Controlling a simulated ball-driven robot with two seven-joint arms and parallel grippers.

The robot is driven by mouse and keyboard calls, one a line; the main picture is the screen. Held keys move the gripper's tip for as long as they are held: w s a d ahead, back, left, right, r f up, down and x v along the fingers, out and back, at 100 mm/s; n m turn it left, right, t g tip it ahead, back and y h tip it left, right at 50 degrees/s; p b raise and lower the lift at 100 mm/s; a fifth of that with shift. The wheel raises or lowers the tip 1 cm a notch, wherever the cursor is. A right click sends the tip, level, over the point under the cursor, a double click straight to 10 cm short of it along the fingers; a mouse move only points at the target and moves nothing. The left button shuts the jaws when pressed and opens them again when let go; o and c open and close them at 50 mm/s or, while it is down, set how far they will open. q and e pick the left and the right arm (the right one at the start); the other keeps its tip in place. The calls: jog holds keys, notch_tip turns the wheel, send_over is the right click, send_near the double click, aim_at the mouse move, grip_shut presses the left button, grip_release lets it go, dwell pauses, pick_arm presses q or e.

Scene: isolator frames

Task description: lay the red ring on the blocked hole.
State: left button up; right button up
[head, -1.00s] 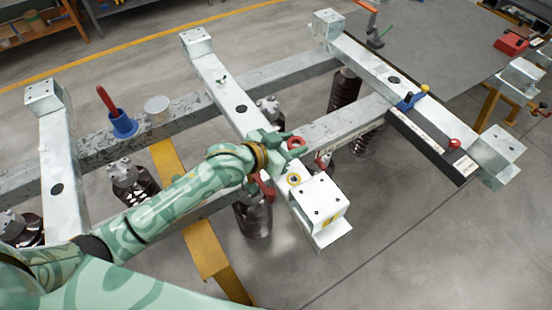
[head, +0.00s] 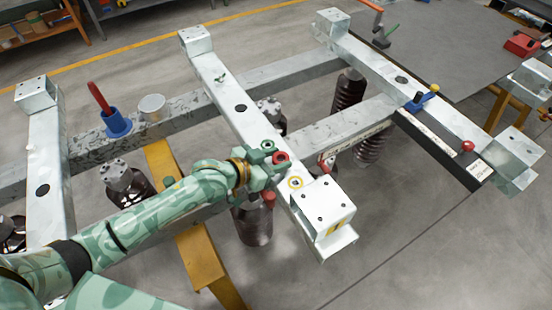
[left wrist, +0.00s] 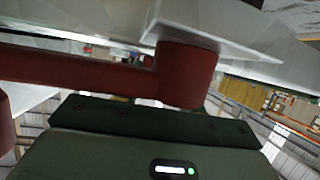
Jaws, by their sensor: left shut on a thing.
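My left gripper (head: 270,170) is over the middle beam, toward its near end, shut on the red ring (head: 282,158), which shows at its fingertips. A dark open hole (head: 241,108) is farther up this beam. I cannot tell which hole is blocked. The left wrist view shows a dark red bar and cylinder (left wrist: 187,75) close up, under a pale plate. My right gripper is not in view.
A red-knobbed tool (head: 440,143) lies along the right beam. Insulators hang below.

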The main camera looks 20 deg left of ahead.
pick_arm(q)
jog(key=shift+f, duration=0.15)
jog(key=o, duration=0.9)
jog(key=shift+o, duration=0.2)
jog(key=shift+r, duration=0.2)
jog(key=p+v, duration=0.4)
jog(key=v, duration=0.8)
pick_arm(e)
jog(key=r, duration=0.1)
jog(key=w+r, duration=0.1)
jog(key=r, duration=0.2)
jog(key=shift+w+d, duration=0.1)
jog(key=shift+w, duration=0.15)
pick_arm(q)
jog(key=shift+f, duration=0.1)
